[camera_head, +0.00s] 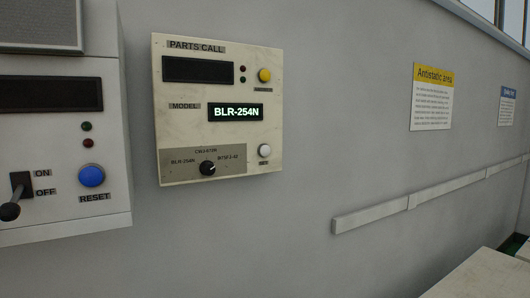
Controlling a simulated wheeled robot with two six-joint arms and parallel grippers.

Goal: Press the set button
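A cream panel labelled PARTS CALL (179,100) is fixed to the grey wall, left of the middle. A white round button (264,150) sits at its lower right, with a small label under it that seems to read SET. The lit MODEL display (235,112) reads BLR-254N. A black selector knob (207,168) is at the bottom, with several model names around it; its exact pointing is too small to tell. A yellow button (264,75) is at the upper right beside a dark display (198,70). Neither of my grippers is in view.
At the left is a white control box (60,215) with a blue RESET button (92,176) and an ON/OFF lever (20,190). A yellow-topped Antistatic area sign (432,97) and a rail (400,200) are on the right wall. The space before the panel looks clear.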

